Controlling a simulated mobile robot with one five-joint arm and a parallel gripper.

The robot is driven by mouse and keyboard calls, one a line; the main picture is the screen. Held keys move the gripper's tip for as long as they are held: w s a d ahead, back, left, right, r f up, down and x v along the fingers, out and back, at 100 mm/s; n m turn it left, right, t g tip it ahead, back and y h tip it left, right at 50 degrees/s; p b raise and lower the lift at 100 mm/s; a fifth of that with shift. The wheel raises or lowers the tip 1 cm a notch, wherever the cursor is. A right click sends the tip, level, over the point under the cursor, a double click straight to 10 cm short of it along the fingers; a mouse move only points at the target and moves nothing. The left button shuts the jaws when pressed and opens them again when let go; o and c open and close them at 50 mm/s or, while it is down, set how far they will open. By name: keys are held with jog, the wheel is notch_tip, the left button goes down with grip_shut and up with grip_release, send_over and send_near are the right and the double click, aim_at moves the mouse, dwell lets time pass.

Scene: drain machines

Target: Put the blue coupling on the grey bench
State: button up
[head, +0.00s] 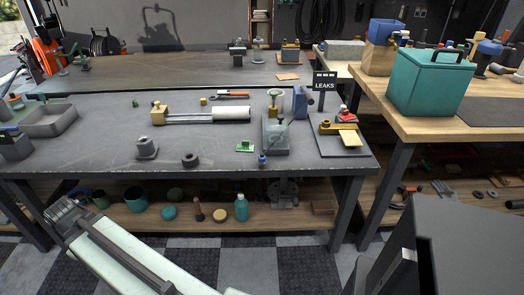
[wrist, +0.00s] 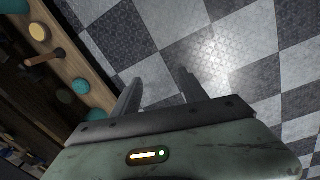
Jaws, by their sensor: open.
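A small blue piece (head: 262,160), which looks like the blue coupling, stands near the front edge of the grey bench (head: 215,168) in the head view. It is too small there to make out its shape. My gripper (wrist: 161,80) is open and empty in the wrist view, with both fingers over the checkered floor. It is beside the low shelf and touches nothing. The blue piece does not show in the wrist view. My arm stretches across the lower left of the head view, in front of the bench.
A black ring (head: 190,160), a green piece (head: 245,146), a grey fitting (head: 147,148) and a LEAKS sign (head: 325,82) stand on the grey bench. A teal bottle (head: 241,207) is on the lower shelf. A teal box (head: 430,84) stands on the wooden bench (head: 405,128) at right.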

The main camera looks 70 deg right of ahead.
jog(key=s+d+r+p, duration=0.2)
jog(key=d+r+p, duration=0.2)
jog(key=d+r, duration=0.5)
notch_tip(320, 180, up, 12)
jog(key=n+g+h+p, duration=0.2)
jog(key=n+g+p, duration=0.3)
jog(key=p, duration=0.7)
send_over(260, 156)
jog(key=w+a, duration=0.2)
jog(key=n+t, duration=0.1)
jog(key=f+b, duration=0.2)
jog(key=b, duration=0.1)
jog(key=shift+s+d+f, duration=0.1)
jog(key=shift+s+f, duration=0.1)
jog(key=shift+f, duration=0.05)
jog(key=b+x, duration=0.1)
jog(key=x, duration=0.1)
jog(key=b+x, duration=0.1)
jog(key=b, duration=0.1)
jog(key=b+x, duration=0.2)
jog(key=shift+s+d+f, duration=0.1)
jog(key=shift+d+f, duration=0.1)
jog(key=shift+d, duration=0.15)
jog(key=shift+r, duration=0.2)
grip_shut()
